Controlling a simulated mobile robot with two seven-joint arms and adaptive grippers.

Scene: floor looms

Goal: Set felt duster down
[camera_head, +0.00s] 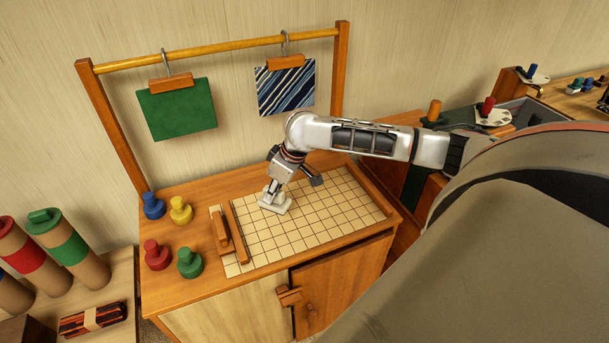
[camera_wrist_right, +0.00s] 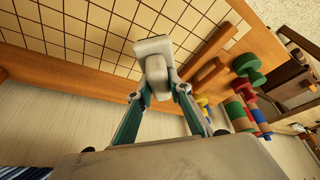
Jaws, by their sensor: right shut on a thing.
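The felt duster (camera_head: 275,205) is a small whitish block with a grip on top. It is at the left-middle part of the gridded board (camera_head: 330,215), on it or just above it; I cannot tell if they touch. My right gripper (camera_head: 271,190) points down and is shut on the duster's grip. In the right wrist view the duster (camera_wrist_right: 154,47) sits between the two fingertips of the gripper (camera_wrist_right: 160,92), with the grid behind it. My left gripper is not in view.
Wooden bars (camera_head: 232,235) lie at the board's left edge. Blue (camera_head: 152,206), yellow (camera_head: 180,210), red (camera_head: 156,255) and green (camera_head: 189,262) knobbed pieces stand left of it. A wooden frame (camera_head: 215,47) with hanging swatches rises behind. The board's right part is bare.

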